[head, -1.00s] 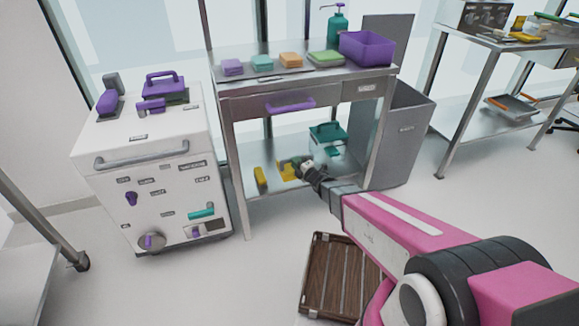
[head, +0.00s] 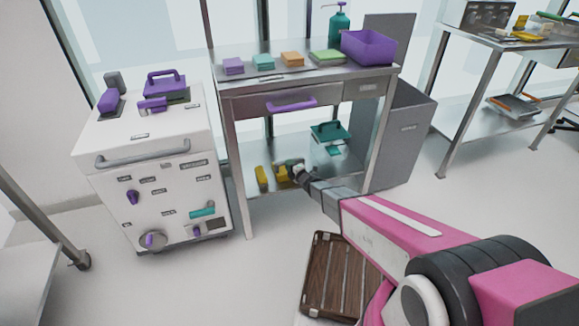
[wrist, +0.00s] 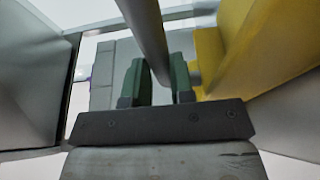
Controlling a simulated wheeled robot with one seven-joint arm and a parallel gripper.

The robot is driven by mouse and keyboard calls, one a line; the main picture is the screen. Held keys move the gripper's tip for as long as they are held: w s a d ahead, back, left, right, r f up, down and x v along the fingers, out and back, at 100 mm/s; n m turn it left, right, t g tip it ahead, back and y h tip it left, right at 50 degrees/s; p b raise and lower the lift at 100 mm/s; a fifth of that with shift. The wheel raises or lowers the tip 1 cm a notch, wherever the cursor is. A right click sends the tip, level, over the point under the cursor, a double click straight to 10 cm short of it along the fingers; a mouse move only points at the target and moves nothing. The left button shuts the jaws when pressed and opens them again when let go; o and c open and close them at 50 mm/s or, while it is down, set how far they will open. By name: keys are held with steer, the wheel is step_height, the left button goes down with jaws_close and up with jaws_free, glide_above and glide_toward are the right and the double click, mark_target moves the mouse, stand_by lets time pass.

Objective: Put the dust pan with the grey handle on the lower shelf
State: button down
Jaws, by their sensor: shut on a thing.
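The yellow dust pan (head: 284,175) is at the lower shelf (head: 245,212) of the metal table, just beyond my gripper (head: 299,174). In the wrist view its grey handle (wrist: 147,35) runs between the two green fingers of my gripper (wrist: 159,85), which is shut on it. A broad yellow face (wrist: 270,45) fills the right of the wrist view. My gripper reaches in over the shelf from the front right. My gripper hides part of the pan in the head view, and I cannot tell whether the pan touches the shelf.
Another yellow item (head: 262,178) stands on the shelf left of the pan. A teal item with a handle (head: 330,133) is further back right. The table's legs and drawer (head: 270,105) frame the opening. A grey bin (head: 405,135) stands right, a white cart (head: 150,150) left.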

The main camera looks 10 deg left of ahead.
steer(key=c, duration=1)
jaws_free()
steer(key=shift+f, duration=0.1)
